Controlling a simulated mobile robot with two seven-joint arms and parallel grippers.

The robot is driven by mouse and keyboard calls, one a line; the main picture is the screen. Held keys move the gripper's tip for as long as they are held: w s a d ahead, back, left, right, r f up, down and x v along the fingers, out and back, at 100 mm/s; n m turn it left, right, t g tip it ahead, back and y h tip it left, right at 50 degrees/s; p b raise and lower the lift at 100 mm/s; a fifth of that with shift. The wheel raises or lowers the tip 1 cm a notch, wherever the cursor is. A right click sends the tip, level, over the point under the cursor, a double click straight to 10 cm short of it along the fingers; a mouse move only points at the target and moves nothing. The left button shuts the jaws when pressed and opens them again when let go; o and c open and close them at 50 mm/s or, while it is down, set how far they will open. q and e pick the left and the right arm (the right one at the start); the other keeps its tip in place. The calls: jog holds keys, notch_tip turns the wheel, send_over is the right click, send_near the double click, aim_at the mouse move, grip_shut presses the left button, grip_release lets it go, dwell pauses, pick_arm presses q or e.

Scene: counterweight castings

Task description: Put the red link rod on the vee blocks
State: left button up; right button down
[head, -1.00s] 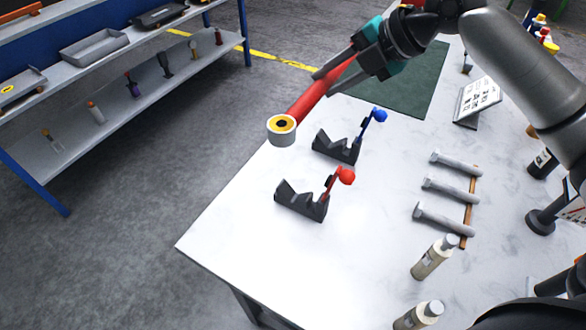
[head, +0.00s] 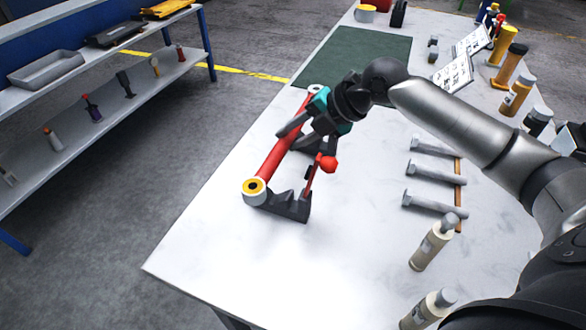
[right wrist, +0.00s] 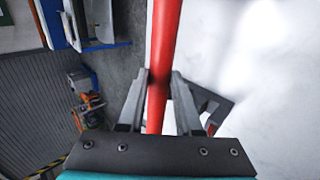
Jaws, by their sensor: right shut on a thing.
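The red link rod (head: 272,158) has a pale ring end with a yellow bush at the near end and another ring at the far end. My right gripper (head: 285,133) is shut on the rod's middle; the rod also shows between its fingers in the right wrist view (right wrist: 157,95). The near vee block (head: 288,205) is dark, with a red-knobbed clamp (head: 326,163), and sits under the rod's near end. The far vee block (head: 298,143) is mostly hidden behind my gripper. I cannot tell whether the rod touches the blocks. My left gripper is not in view.
Several bolts (head: 432,172) lie on a wooden strip on the white table (head: 220,260). Bottles (head: 432,242) stand along the right side. A green mat (head: 352,62) lies farther back. A blue shelf unit (head: 100,70) stands left, across the floor.

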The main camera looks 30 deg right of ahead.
notch_tip(320, 180, down, 8)
jog(key=shift+f+b, duration=0.15)
jog(key=shift+b, duration=0.5)
jog(key=c, duration=0.6)
grip_release()
jog(key=p+v, duration=0.2)
jog(key=v, duration=1)
